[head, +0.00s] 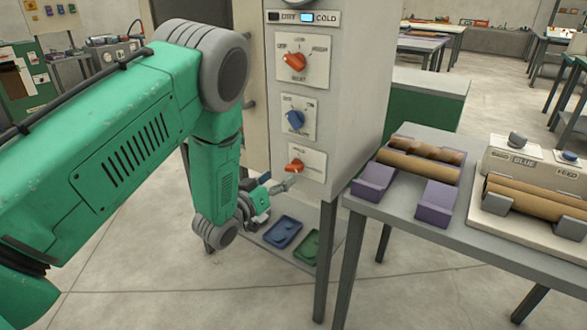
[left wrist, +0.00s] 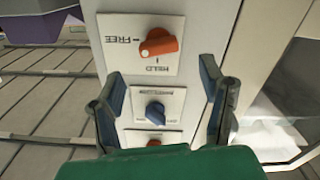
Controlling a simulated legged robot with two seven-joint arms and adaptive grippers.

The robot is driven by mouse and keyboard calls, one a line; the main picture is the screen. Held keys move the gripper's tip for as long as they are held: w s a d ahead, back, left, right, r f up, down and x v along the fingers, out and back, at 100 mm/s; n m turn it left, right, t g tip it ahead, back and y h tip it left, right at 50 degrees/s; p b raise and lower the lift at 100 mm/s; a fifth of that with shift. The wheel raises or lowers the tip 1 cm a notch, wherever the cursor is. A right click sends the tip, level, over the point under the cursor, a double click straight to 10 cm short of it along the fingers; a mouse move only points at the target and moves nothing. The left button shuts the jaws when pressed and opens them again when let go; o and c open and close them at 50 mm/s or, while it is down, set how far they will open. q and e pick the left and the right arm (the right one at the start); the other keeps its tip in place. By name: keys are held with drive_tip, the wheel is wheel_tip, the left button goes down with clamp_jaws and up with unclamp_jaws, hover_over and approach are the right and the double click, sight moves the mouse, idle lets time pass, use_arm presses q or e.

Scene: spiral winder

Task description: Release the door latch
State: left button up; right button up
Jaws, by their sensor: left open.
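The latch knob (head: 295,166) is the lowest orange knob on the grey control cabinet's front. In the left wrist view the orange knob (left wrist: 158,43) sits on a white plate marked HELD and FREE, with the picture upside down. My left gripper (head: 279,187) is just below and left of this knob in the head view. In the left wrist view its two fingers (left wrist: 163,86) are spread wide apart with nothing between them, and the knob lies beyond the tips. No contact shows. The cabinet door's edge (head: 251,60) is partly hidden behind my left arm. My right gripper is out of view.
Above the latch knob are a blue knob (head: 295,119) and another orange knob (head: 294,62). Blue (head: 283,232) and green (head: 307,246) trays lie on a low shelf. A table (head: 405,208) with purple blocks stands right.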

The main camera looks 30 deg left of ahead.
sight(291, 169)
use_arm(q)
drive_tip(key=w, duration=0.7)
drive_tip(key=shift+w+d+b, duration=0.1)
drive_tip(key=shift+d+b, duration=0.2)
drive_tip(key=shift+b, duration=0.05)
drive_tip(key=c, duration=1.2)
